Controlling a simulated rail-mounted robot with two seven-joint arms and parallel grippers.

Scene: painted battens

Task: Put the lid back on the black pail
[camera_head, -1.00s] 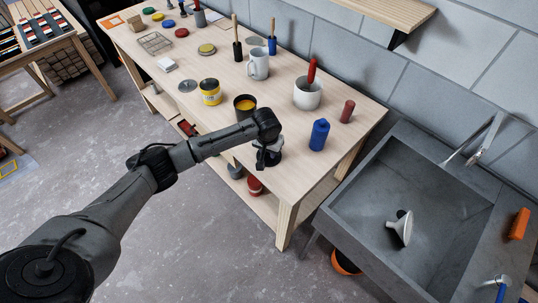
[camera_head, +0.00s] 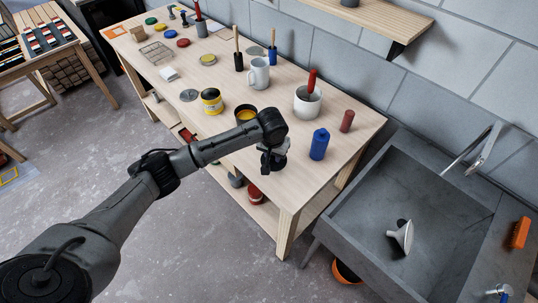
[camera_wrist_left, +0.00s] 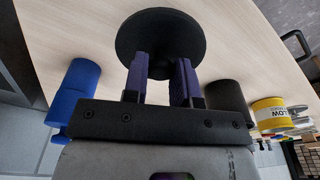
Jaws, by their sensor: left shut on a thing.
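The black pail (camera_head: 239,117) stands open on the wooden workbench, with yellow contents showing inside. In the left wrist view the black pail (camera_wrist_left: 228,98) is right of the fingers, partly hidden by the gripper. My left gripper (camera_head: 270,163) is over the front part of the bench, to the right of the pail and nearer the front edge. In the left wrist view its purple fingers (camera_wrist_left: 161,72) are shut on a round black lid (camera_wrist_left: 160,35), whose disc lies beyond the fingertips. The lid is apart from the pail. My right gripper is not in view.
A blue bottle (camera_head: 319,144) and a red cylinder (camera_head: 347,121) stand right of the gripper. A yellow-labelled tin (camera_head: 211,101) is left of the pail. A white pot (camera_head: 307,103) and a mug (camera_head: 259,75) stand behind. A grey sink (camera_head: 360,210) adjoins on the right.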

